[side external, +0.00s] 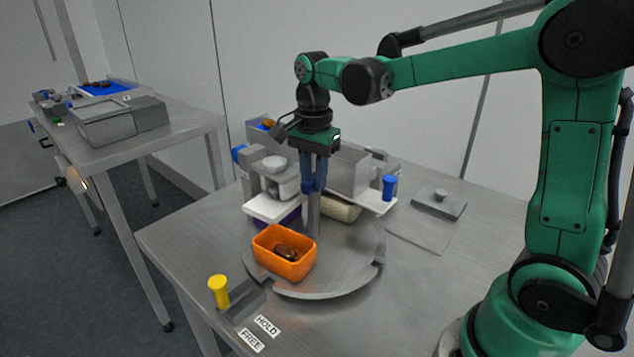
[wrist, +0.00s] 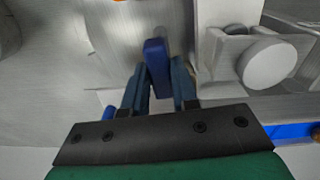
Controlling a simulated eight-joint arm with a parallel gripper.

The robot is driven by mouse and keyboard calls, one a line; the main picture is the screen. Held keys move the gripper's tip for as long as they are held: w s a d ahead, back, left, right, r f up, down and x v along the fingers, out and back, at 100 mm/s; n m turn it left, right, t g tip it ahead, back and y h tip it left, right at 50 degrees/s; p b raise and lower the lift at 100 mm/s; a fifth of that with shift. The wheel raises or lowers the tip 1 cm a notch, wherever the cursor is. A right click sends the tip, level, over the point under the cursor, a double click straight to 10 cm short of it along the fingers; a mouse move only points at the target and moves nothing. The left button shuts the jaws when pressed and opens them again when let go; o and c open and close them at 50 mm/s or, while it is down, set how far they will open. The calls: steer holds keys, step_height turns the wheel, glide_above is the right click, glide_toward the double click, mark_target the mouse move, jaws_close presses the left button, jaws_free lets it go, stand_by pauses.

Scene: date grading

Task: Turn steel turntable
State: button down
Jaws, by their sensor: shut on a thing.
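The steel turntable (side external: 345,268) is a round plate with notches in its rim, lying on the steel table. A steel post (side external: 314,217) stands up from it, with a blue grip (wrist: 157,62) at its top. My gripper (side external: 313,187) points down over the turntable and is shut on the blue grip, with a finger on each side of it in the wrist view. An orange bin (side external: 268,263) holding dark dates sits at the turntable's front. A purple bin (side external: 290,218) and a cream bin (side external: 342,208) are on its far side, partly hidden.
A yellow knob (side external: 218,290) stands at the table's front left beside HOLD (side external: 267,326) and FREE (side external: 251,341) labels. Grey machines with white ledges (side external: 273,208) stand close behind the post. A blue knob (side external: 389,186) and a lidded grey block (side external: 439,203) are to the right.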

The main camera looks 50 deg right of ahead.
steer(key=shift+m, duration=0.7)
steer(key=c, duration=0.7)
jaws_free()
steer(key=shift+r, duration=2.85)
